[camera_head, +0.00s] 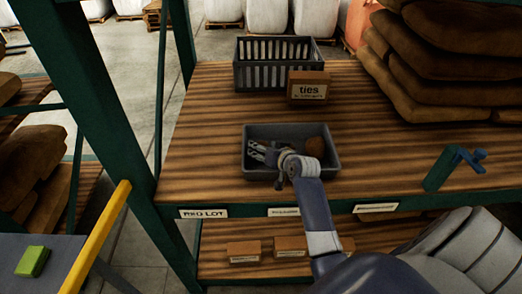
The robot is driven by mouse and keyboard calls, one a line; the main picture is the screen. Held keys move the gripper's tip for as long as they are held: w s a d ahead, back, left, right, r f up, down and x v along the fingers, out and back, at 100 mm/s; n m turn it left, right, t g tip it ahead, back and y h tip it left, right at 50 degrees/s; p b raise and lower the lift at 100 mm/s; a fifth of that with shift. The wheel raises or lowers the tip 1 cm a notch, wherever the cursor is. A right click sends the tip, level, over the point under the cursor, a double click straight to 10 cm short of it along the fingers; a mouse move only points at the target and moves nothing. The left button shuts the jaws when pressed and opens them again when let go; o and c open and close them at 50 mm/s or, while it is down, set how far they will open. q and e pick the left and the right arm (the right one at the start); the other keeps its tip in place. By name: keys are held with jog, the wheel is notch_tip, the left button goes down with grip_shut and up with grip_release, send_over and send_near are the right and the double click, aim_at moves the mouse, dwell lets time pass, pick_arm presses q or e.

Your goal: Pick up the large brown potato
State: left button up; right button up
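A brown potato (315,147) lies in the right part of a dark grey tray (334,178) on the wooden shelf top. I see no other potato clearly; part of the tray floor is hidden behind my wrist. My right gripper (256,150) is over the left part of the tray, left of the potato, with its fingers pointing left. Its fingers look apart and nothing shows between them. My wrist is between the gripper and the potato. My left gripper is out of view.
A grey slotted crate (250,76) and a box labelled "ties" (308,87) stand behind the tray. Stacked brown sacks (440,60) fill the back right. A green post (110,110) rises at left.

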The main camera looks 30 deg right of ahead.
jog(key=c, duration=0.9)
